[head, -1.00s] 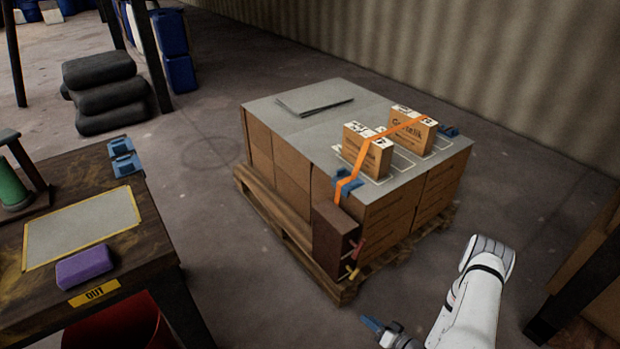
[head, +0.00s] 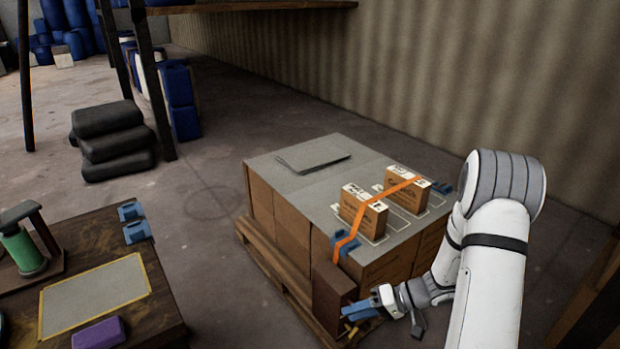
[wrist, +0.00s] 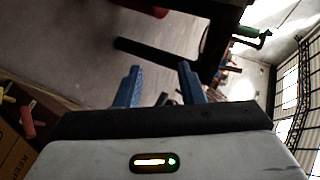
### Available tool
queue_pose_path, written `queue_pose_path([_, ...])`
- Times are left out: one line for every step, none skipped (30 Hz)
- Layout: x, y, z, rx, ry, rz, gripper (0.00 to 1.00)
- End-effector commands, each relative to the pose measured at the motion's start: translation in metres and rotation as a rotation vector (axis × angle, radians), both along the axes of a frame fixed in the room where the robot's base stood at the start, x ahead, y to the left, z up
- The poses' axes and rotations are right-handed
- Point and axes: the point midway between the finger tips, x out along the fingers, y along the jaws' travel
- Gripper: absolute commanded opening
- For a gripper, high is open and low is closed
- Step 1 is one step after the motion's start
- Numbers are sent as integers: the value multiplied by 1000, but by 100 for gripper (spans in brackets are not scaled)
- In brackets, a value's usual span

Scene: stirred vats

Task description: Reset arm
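My gripper (head: 360,309) has blue fingers and is at the end of my white arm, in the lower middle of the head view. It appears in front of the brown box at the near corner of the pallet stack; I cannot tell if they touch. In the wrist view my gripper (wrist: 158,72) has its two blue fingers spread apart with nothing between them. My arm is bent, with its elbow high at the right, and hides the right part of the stack.
A pallet (head: 262,262) carries stacked cartons with a grey top sheet (head: 300,195). Two small boxes (head: 362,210) (head: 405,190) stand there under an orange strap (head: 346,243). A worktable (head: 150,290) with a purple block (head: 98,333) is at left. Floor between is clear.

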Motion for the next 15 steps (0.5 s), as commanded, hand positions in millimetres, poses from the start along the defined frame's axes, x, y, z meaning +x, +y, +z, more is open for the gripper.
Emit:
queue_pose_path([-7, 4, 33, -44, 18, 34, 35])
queue_pose_path([-11, 6, 45, -72, 33, 51, 35])
queue_pose_path([-18, 8, 61, -109, 54, 70, 35])
queue_pose_path([-23, 10, 73, -138, 70, 84, 35])
queue_pose_path([-28, 11, 85, -170, 82, 95, 35])
queue_pose_path([-35, 12, 100, -212, 99, 107, 35])
queue_pose_path([-41, 12, 111, -245, 109, 116, 35])
queue_pose_path([-46, 12, 122, -281, 120, 122, 35])
queue_pose_path([-53, 12, 136, -326, 132, 126, 35])
queue_pose_path([-58, 13, 147, -361, 138, 129, 35])
queue_pose_path([-63, 12, 157, -398, 144, 129, 35])
queue_pose_path([-70, 11, 170, -445, 150, 126, 35])
queue_pose_path([-76, 11, 180, -481, 154, 122, 35])
queue_pose_path([-80, 10, 190, -518, 155, 116, 35])
queue_pose_path([-87, 8, 203, -567, 155, 106, 35])
